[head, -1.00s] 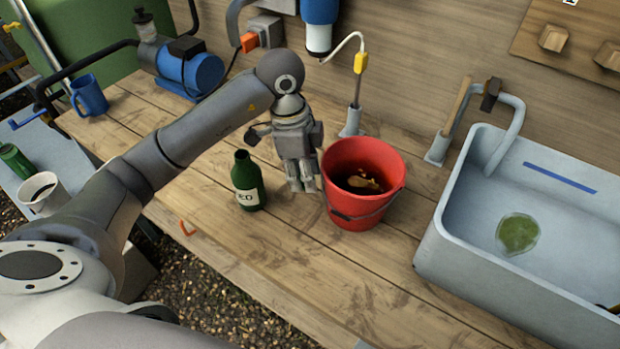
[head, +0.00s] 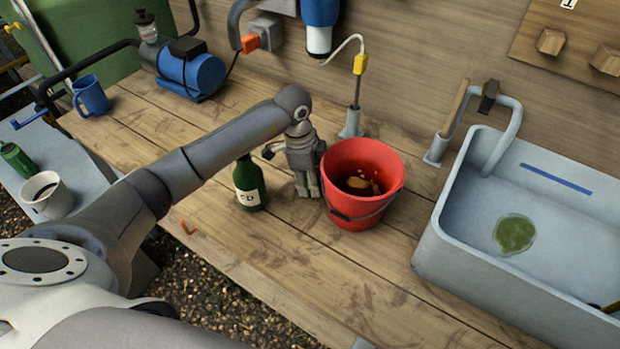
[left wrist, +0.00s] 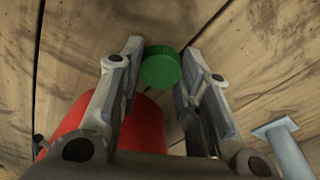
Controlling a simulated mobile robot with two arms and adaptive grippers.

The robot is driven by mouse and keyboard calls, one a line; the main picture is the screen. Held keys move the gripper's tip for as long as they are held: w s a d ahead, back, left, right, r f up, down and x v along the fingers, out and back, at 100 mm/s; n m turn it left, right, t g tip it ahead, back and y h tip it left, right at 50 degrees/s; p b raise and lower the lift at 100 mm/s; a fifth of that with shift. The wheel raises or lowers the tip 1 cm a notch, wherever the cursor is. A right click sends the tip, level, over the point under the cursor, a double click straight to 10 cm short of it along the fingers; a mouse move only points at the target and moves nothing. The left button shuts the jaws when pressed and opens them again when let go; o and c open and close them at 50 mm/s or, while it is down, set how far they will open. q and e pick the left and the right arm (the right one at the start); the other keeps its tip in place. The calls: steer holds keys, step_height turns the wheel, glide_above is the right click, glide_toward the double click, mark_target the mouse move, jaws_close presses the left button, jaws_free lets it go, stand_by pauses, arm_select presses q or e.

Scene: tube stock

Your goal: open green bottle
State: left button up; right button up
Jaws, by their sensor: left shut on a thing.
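The green bottle (head: 250,184) with a pale label stands upright on the wooden bench. Its top is hidden behind my left arm in the head view. My left gripper (head: 309,192) points down between the bottle and the red bucket, low over the bench and apart from the bottle. In the left wrist view a round green cap (left wrist: 160,67) lies between the fingertips of my left gripper (left wrist: 158,78), which is shut on it. The cap does not show in the head view. My right gripper is in neither view.
The red bucket (head: 345,208) stands right beside the left gripper. A grey sink (head: 440,250) takes up the right. A blue mug (head: 91,97) and a blue motor (head: 190,70) stand at the back left. The bench front (head: 300,265) is clear.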

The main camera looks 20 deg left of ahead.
arm_select(q)
steer(key=o, duration=1.1)
steer(key=shift+f, duration=0.1)
